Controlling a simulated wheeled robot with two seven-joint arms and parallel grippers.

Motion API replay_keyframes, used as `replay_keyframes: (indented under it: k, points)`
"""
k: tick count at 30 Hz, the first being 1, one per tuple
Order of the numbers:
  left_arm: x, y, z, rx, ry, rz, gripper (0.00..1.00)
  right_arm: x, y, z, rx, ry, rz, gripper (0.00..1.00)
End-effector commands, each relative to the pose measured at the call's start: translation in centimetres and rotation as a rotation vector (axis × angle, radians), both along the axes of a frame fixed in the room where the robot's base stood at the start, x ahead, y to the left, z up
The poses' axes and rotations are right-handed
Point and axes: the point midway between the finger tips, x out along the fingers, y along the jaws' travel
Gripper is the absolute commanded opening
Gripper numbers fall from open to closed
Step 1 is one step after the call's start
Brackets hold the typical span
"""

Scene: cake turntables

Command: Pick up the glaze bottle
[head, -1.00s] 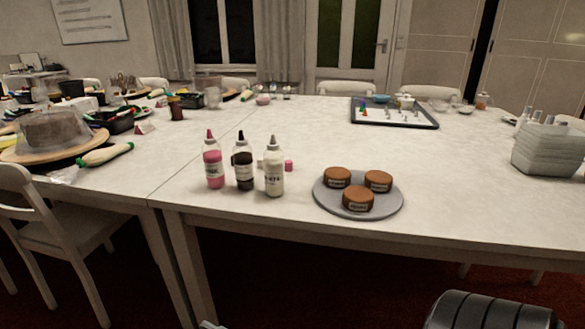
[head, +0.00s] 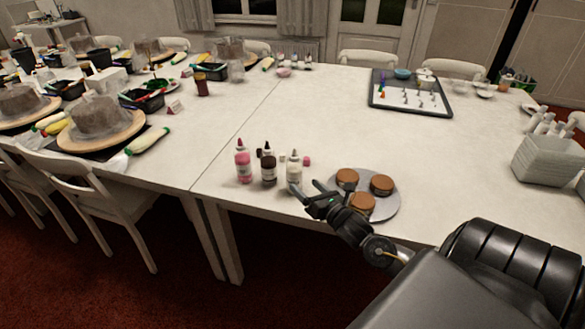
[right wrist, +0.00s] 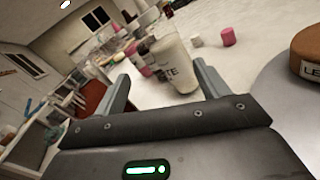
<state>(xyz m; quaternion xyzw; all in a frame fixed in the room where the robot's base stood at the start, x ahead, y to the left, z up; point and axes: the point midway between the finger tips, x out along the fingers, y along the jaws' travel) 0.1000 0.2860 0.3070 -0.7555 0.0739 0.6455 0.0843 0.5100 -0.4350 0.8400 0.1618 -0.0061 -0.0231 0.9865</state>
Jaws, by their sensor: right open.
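Three squeeze bottles stand upright in a row near the table's front edge: a pink one (head: 243,166), a dark brown one (head: 268,169) and a white one (head: 294,169). My right gripper (head: 306,188) is open and empty, just in front of the white bottle. In the right wrist view the white bottle (right wrist: 176,66) appears between the two spread fingers of my gripper (right wrist: 163,72), seemingly a little beyond the tips. My left gripper is not in view.
A grey round plate (head: 388,208) with three brown cakes (head: 381,184) lies right beside my right gripper. A small pink cap (right wrist: 228,37) lies behind the bottles. A dark tray (head: 410,108) sits farther back. The table middle is clear.

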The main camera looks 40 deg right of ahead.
Motion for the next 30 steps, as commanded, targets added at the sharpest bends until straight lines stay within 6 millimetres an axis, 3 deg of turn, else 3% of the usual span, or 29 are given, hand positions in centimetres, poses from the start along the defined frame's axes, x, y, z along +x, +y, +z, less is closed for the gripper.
replay_keyframes:
  k: [3, 8, 14, 24, 30]
  points:
    - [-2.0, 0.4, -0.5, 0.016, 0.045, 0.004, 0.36, 0.0, -0.9, -0.2, -0.191, 0.015, -0.026, 0.74]
    - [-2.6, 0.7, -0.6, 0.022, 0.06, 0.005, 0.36, 0.0, -1.2, -0.3, -0.312, 0.024, -0.034, 0.74]
    - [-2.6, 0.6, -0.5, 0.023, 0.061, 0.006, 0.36, 0.7, -1.2, -0.2, -0.327, 0.025, -0.035, 0.74]
    - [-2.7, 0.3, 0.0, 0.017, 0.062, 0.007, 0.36, 5.3, -1.6, -0.2, -0.325, 0.025, -0.035, 0.74]
    - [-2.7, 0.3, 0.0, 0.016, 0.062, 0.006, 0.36, 5.8, -1.6, -0.3, -0.324, 0.025, -0.033, 0.74]
